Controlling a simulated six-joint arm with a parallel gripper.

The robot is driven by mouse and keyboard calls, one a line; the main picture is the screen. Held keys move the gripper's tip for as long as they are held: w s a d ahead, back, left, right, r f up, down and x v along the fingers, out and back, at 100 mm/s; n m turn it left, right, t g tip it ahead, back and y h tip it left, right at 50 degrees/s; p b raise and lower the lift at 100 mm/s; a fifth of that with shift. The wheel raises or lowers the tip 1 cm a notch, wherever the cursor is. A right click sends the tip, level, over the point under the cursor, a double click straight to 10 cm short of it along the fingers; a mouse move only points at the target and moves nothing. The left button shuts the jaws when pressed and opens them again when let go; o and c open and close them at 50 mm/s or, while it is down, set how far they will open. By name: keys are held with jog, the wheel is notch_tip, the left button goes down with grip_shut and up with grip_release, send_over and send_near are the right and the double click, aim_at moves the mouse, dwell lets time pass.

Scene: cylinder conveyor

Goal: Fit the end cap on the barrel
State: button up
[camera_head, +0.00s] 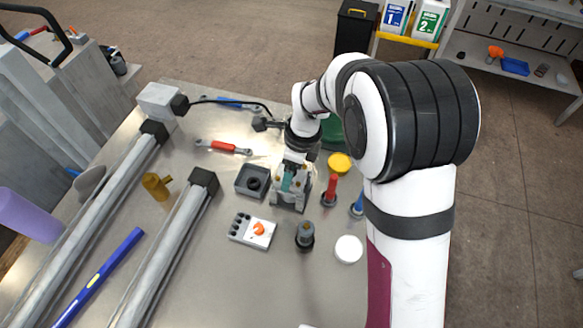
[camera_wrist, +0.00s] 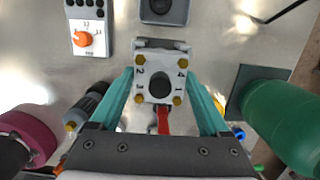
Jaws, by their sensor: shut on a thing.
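My gripper (camera_head: 290,181) reaches down over the table. Its two teal fingers (camera_wrist: 160,78) are shut on the sides of a pale grey block with a dark central bore, brass screws at its corners and numbers on its face; it looks like the end cap (camera_wrist: 160,64). In the head view, grey metal (camera_head: 287,202) shows around and below the fingertips, close to the tabletop. I cannot tell whether the barrel is under the cap or whether the two touch. No separate barrel can be identified surely.
A square dark tray (camera_head: 243,190) with a ring lies left of the gripper. A control box with an orange knob (camera_head: 259,229), a dark upright cylinder (camera_head: 304,238) and a red-handled tool (camera_head: 330,189) stand close. Long grey rails (camera_head: 165,262) fill the left.

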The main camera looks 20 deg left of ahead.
jog(key=shift+f, duration=0.15)
jog(key=shift+f, duration=0.3)
jog(key=shift+f, duration=0.25)
dwell(0.7)
jog(key=o, duration=1.5)
jog(key=shift+o, duration=0.2)
jog(key=shift+r, duration=3.5)
